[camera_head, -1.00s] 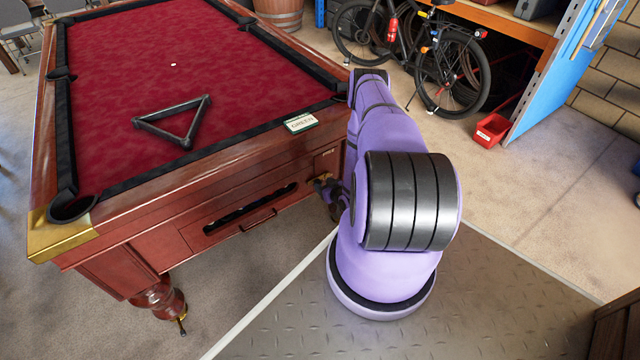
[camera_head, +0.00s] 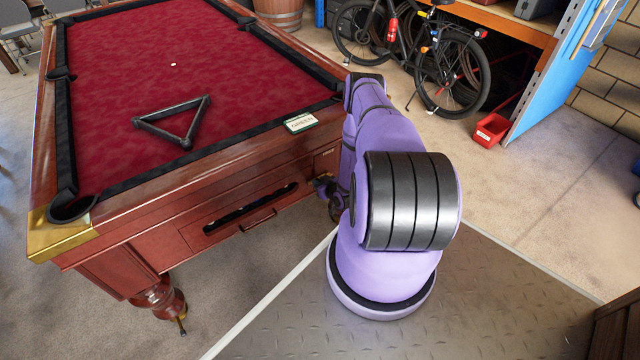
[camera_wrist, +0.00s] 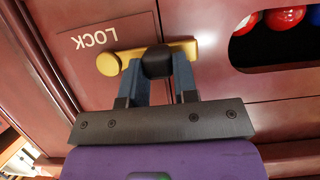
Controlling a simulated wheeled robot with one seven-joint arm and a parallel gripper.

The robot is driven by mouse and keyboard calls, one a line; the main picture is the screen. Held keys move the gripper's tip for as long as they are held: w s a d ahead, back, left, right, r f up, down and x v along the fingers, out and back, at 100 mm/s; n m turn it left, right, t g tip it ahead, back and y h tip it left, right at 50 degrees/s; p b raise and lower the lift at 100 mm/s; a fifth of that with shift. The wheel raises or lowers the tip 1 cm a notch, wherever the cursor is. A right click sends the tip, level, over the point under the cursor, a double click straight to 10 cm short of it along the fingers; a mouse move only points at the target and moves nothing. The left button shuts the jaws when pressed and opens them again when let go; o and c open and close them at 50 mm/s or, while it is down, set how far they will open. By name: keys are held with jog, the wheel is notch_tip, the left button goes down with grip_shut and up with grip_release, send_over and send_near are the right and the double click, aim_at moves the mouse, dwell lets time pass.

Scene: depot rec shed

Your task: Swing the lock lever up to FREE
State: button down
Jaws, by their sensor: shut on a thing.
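The lock lever (camera_wrist: 182,50) is a yellow brass bar in the wrist view, with a round end (camera_wrist: 109,64) at the left and a black grip (camera_wrist: 157,62) near its middle. It lies nearly level in that picture, tilted slightly up to the right. My gripper (camera_wrist: 160,78) is shut on the lever's black grip, one blue finger on each side. A plate lettered LOCK (camera_wrist: 95,40) appears upside down above the round end. No FREE lettering shows. In the head view my gripper (camera_head: 325,184) is at the table's end panel, and the lever there is hidden.
The lever is on the wooden end panel of a red-felt pool table (camera_head: 150,232). A ball slot (camera_wrist: 262,63) with several balls lies right of it in the wrist view. A black triangle (camera_head: 160,133) and a green-edged card (camera_head: 300,122) rest on top.

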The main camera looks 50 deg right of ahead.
jog(key=shift+r, duration=0.1)
jog(key=r+m+y, duration=0.1)
jog(key=d+r+m+t+y, duration=0.1)
jog(key=m, duration=0.1)
jog(key=shift+s+d+r+m, duration=0.1)
jog(key=shift+s+m, duration=0.1)
jog(key=shift+m, duration=0.1)
jog(key=d+m+y, duration=0.1)
jog(key=r+m+t, duration=0.1)
jog(key=m, duration=0.1)
jog(key=shift+s+d+r+y, duration=0.2)
jog(key=shift+d+y, duration=0.15)
jog(key=shift+y, duration=0.05)
jog(key=m, duration=0.1)
jog(key=d+m+t+y, duration=0.1)
jog(key=d+m, duration=0.1)
jog(key=shift+s+r+m+y, duration=0.3)
jog(key=shift+r, duration=0.05)
jog(key=shift+s+d+f+m+t, duration=0.15)
jog(key=shift+d+m+t, duration=0.45)
jog(key=shift+m, duration=0.5)
jog(key=shift+s+d+m+t, duration=0.1)
jog(key=shift+d+m+t, duration=0.5)
jog(key=shift+m, duration=0.5)
jog(key=shift+d, duration=0.1)
jog(key=c, duration=0.9)
grip_release()
